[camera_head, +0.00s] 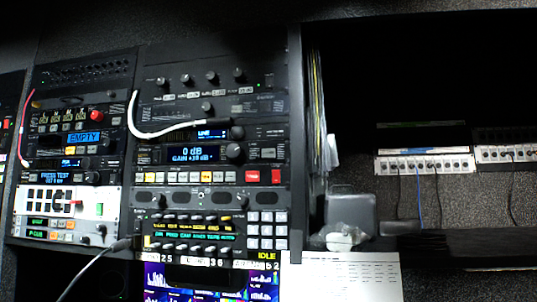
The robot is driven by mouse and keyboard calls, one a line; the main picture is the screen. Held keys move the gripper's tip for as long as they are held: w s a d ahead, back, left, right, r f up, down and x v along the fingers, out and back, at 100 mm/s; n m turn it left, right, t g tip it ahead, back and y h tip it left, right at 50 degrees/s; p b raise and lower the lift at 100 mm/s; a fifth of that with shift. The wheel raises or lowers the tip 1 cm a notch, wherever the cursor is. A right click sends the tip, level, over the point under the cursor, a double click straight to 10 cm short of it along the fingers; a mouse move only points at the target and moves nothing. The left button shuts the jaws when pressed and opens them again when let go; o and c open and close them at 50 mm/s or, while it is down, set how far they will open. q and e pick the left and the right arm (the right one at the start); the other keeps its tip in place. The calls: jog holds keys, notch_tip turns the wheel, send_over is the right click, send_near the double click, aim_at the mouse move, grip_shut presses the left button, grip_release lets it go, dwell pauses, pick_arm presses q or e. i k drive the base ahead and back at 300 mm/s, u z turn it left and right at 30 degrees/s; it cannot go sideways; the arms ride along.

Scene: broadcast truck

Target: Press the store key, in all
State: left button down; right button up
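The store key cannot be told apart, since the key labels are too small to read. Candidate keys sit on the rack: a row of white and yellow keys (190,177) under the display reading "0 dB GAIN" (194,154), with two red keys (263,176) at its right end. Below is a unit with knobs, green and yellow text and a white keypad (266,229). On the left rack, small keys sit beside displays reading "EMPTY" (84,137) and "PRESS TEST" (55,177). Neither of my grippers shows.
A white cable (160,133) loops across the middle rack and a grey cable (85,269) hangs lower left. Right of the rack are a grey box (350,212), a printed sheet (345,277) and white terminal strips (424,163) with wires. The space before the racks looks mostly free.

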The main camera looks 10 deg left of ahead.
aim_at(266, 153)
jog(key=z, duration=0.4)
jog(key=k, duration=0.55)
jog(key=z, duration=1.05)
jog(key=k, duration=0.85)
jog(key=z, duration=0.5)
jog(key=i, duration=1.5)
jog(key=u, duration=1.4)
jog(key=i, duration=0.4)
jog(key=u, duration=0.45)
